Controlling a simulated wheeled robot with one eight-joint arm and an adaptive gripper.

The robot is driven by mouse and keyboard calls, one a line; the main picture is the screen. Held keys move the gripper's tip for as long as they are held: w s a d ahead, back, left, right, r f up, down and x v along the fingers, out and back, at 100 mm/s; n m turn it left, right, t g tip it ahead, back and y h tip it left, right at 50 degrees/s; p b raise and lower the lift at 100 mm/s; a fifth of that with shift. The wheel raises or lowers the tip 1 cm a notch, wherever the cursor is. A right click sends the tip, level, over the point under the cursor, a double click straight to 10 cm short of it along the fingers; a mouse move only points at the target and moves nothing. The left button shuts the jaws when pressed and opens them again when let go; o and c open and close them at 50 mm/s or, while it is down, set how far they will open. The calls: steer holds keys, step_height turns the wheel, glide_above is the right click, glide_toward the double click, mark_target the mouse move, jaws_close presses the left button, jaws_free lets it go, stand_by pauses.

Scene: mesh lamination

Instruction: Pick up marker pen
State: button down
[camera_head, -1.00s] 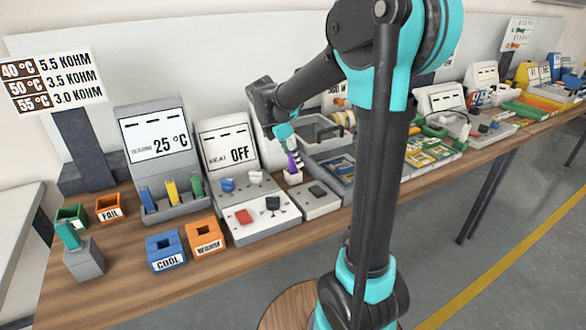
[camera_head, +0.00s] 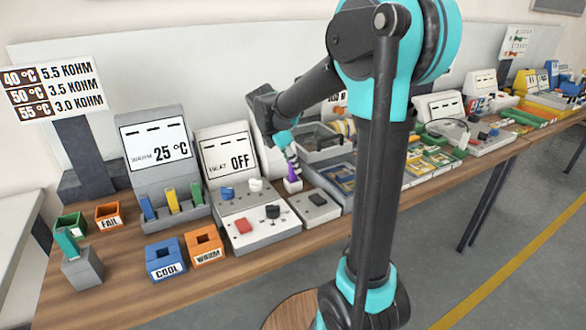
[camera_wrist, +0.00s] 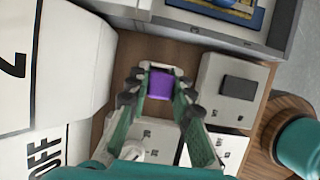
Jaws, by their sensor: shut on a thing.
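The marker pen (camera_head: 292,172) shows as a purple piece at the tip of my gripper (camera_head: 291,158) in the head view. It stands roughly upright just above or in a small white holder (camera_head: 293,185); I cannot tell whether it is still seated. In the wrist view the purple pen end (camera_wrist: 159,84) lies between the two fingers of my gripper (camera_wrist: 158,92), which are shut on it. The rest of the pen is hidden by the fingers.
A heater panel reading OFF (camera_head: 230,158) stands left of my gripper, with a switch box (camera_head: 255,228) before it. A grey box with a dark button (camera_head: 318,206) is close on the right. COOL (camera_head: 166,258) and WARM (camera_head: 205,245) bins stand at the front left.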

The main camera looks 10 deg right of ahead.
step_height(320, 180, up, 20)
steer(key=shift+f, duration=0.15)
stand_by(0.3)
